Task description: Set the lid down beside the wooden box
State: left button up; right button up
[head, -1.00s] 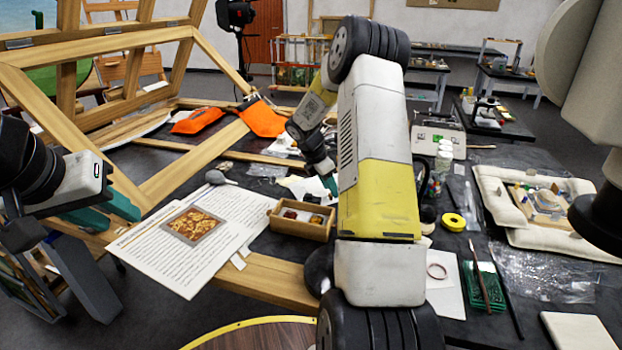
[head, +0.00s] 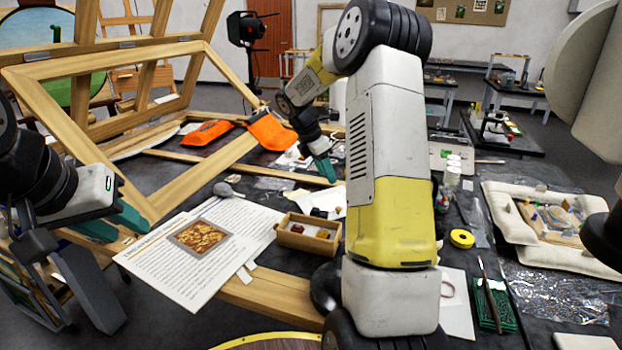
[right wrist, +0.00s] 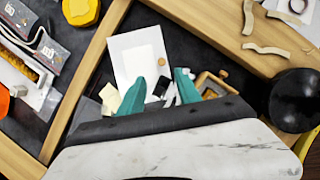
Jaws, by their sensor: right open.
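The wooden box (head: 292,242) is small, open-topped and light brown, at the front edge of the dark table. A dark red piece (head: 297,229) lies in its left part. The right wrist view also shows the box (right wrist: 205,78), right of the fingers. My right gripper (head: 322,168) is above the table behind the box, apart from it. In the right wrist view its teal fingers (right wrist: 163,92) are open with nothing held. I cannot make out for certain which thing is the lid. My left gripper (head: 115,222) is open and empty at the left, beside the printed sheet.
A printed sheet (head: 165,272) with a gilt picture (head: 200,238) lies left of the box. A black item (head: 318,212) and white paper lie just behind it. A wooden frame (head: 195,180) stands at the left. Yellow tape (head: 462,238) and a green tray (head: 495,305) are right.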

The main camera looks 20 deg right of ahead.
jog(key=s+a+r+m+t+y, duration=0.1)
jog(key=s+a+r+m, duration=0.3)
jog(key=s+r, duration=0.25)
jog(key=s+a+r+m+t+y, duration=0.1)
jog(key=s+a+r+m+y, duration=0.1)
jog(key=s+a+r+m, duration=0.45)
jog(key=s+a+m+t+y, duration=0.3)
jog(key=s+a+m, duration=0.2)
jog(key=s, duration=1.3)
jog(key=m, duration=0.3)
jog(key=shift+r+y, duration=0.25)
jog(key=shift+y, duration=0.15)
